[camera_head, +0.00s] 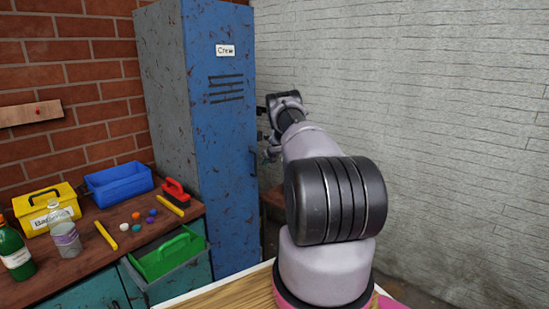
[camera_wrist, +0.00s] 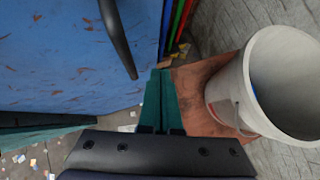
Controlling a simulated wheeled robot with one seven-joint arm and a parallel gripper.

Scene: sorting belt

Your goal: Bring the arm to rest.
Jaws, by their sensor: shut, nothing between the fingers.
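My arm reaches forward from the lower right of the head view, past the right side of the blue locker (camera_head: 222,130). My gripper (camera_head: 268,150) is small there and partly hidden by the arm. In the wrist view its two green fingers (camera_wrist: 160,74) lie side by side, closed, with nothing between them. The locker's blue door and dark handle (camera_wrist: 117,38) are just left of the fingers. A light grey bucket (camera_wrist: 222,92) stands to the right of the fingers on a reddish-brown surface (camera_wrist: 195,76).
A pale brick wall (camera_head: 450,110) closes the right side.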

